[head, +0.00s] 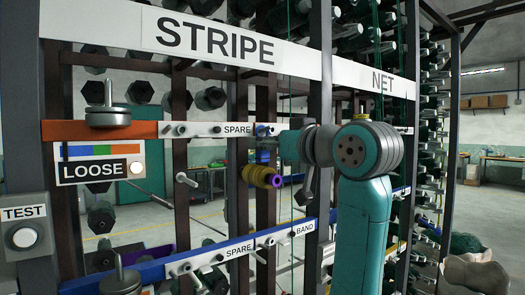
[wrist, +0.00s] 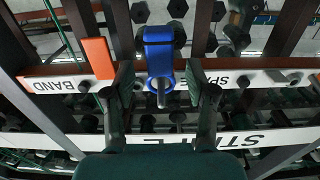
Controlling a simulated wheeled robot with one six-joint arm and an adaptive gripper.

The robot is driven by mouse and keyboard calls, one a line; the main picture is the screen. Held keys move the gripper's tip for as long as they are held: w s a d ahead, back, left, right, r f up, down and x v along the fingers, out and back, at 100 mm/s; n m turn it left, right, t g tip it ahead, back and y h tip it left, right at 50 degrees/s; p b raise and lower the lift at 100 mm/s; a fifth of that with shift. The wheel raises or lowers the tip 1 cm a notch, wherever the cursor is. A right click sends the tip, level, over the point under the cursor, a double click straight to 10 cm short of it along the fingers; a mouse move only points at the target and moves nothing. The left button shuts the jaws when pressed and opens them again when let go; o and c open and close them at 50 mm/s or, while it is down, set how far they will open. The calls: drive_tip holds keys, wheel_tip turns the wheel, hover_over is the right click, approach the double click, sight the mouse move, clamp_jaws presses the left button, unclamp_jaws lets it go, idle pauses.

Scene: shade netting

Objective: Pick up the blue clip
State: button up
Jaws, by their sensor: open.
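The blue clip (wrist: 159,52) hangs at the middle of the wrist view, over a metal peg on the white SPARE strip. In the head view the blue clip (head: 264,130) shows as a small blue patch on the upper SPARE strip, partly hidden by my arm's end. My gripper (wrist: 160,78) is open, with one dark finger to the left of the clip and one to the right. A gap shows between the clip and each finger. In the head view my gripper is mostly hidden behind my wrist.
A yellow spool (head: 261,176) hangs just below the clip. An orange bar (head: 75,131) is at left, above a LOOSE panel (head: 100,172) with a lit lamp. A TEST button box (head: 22,238) is at far left. Dark uprights and several metal pegs stand close around.

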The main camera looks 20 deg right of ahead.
clamp_jaws()
drive_tip(key=shift+r, duration=0.1)
drive_tip(key=v, duration=3.2)
drive_tip(key=shift+r, duration=0.4)
drive_tip(key=shift+r, duration=0.4)
drive_tip(key=shift+s, duration=0.1)
